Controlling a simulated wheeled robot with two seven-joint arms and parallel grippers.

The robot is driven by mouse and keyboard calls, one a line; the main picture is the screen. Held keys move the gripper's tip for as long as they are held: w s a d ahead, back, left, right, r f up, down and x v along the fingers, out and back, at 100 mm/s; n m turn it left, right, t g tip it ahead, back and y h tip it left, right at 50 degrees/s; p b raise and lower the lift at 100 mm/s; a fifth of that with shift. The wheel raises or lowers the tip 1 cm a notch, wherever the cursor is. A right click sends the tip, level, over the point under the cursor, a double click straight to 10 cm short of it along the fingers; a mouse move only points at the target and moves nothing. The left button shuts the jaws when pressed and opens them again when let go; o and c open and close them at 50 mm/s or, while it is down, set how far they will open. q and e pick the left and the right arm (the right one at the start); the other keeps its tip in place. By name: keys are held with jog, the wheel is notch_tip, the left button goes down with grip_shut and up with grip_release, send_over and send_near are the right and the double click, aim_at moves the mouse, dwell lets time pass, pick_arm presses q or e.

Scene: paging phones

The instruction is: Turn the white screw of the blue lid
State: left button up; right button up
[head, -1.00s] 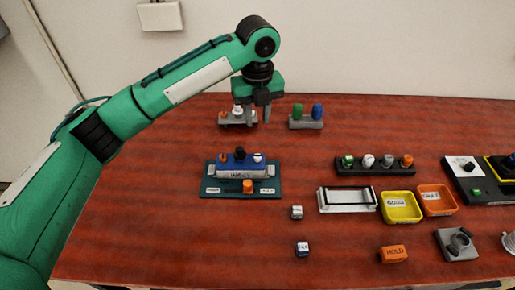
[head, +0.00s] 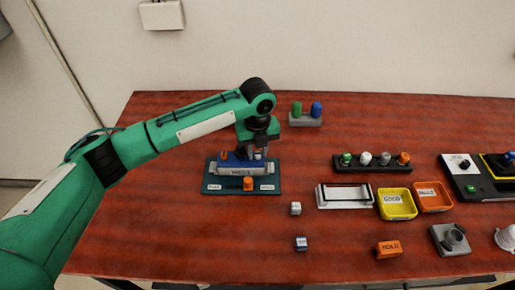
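The blue lid (head: 238,164) sits on a pale box on a dark teal base plate (head: 212,180) at the left middle of the table. The white screw (head: 258,155) shows at the lid's right end, partly covered by my gripper. An orange screw (head: 224,155) stands at the lid's left end. My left gripper (head: 253,151) points down over the right part of the lid, at or just above the white screw. I cannot tell whether it touches the screw or whether its fingers are closed. My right gripper is out of view.
An orange block (head: 248,184) stands on the base plate's front. A grey stand (head: 305,121) with green and blue pegs is behind. Right are a black rack (head: 372,170), a metal-framed tray (head: 344,204), a yellow tray (head: 397,216) and an orange tray (head: 447,207). The table's front left is clear.

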pick_arm(q)
jog(key=shift+c, duration=0.2)
grip_shut()
jog(key=shift+r+n+p, duration=0.2)
jog(key=shift+n+p, duration=0.5)
jog(key=shift+p, duration=0.35)
jog(key=n+p, duration=0.8)
jog(key=p, duration=0.1)
jog(key=shift+s+n, duration=0.1)
jog(key=shift+n, duration=0.3)
jog(key=n+p, duration=0.4)
jog(key=shift+f+n+p, duration=0.15)
jog(key=shift+n+p, duration=1.05)
jog(key=shift+n, duration=0.5)
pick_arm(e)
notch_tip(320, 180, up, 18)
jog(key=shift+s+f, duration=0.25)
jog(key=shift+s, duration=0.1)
pick_arm(q)
jog(key=shift+n, duration=0.3)
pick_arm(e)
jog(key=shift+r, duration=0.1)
pick_arm(q)
jog(key=shift+o, duration=0.2)
grip_release()
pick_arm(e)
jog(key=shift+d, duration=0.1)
